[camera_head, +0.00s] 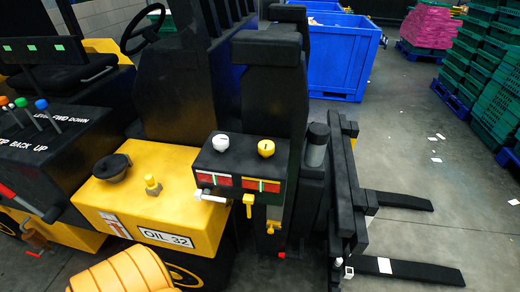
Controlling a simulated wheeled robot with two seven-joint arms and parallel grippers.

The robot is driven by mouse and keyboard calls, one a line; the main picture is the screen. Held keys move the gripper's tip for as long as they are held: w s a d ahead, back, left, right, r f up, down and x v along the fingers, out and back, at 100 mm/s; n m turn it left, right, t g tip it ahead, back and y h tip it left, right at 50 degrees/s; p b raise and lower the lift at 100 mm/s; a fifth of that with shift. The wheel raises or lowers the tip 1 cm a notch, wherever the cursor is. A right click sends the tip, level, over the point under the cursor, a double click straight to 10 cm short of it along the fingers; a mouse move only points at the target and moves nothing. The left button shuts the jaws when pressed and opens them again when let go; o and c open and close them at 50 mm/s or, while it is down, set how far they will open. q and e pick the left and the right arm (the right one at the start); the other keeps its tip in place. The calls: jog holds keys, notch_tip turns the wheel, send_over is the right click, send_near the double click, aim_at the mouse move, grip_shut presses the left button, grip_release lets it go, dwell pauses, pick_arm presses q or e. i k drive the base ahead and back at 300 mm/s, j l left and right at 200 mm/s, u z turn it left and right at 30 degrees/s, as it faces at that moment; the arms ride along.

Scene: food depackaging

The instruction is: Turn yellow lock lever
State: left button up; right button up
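A black control box (240,160) on the forklift stands near the middle of the head view. On its front, at the lower right, is a small yellow lever (249,203) that hangs downward. A yellow knob (266,147) and a white knob (220,142) are on the box's top. Red and green panels (262,185) lie above the levers. Neither of my grippers is in view.
A yellow housing (190,215) marked "OIL 32" adjoins the box on the left. Black forks (405,270) reach out at the right. A ribbed orange-yellow object (122,275) is at the bottom left. A blue bin (342,60) and stacked green crates (485,70) stand behind.

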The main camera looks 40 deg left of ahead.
aim_at(248, 199)
jog(key=j+u, duration=0.2)
jog(key=u, duration=0.15)
jog(key=j+u, duration=0.15)
jog(key=u, duration=0.2)
jog(key=i+j+u, duration=0.15)
jog(key=u, duration=0.2)
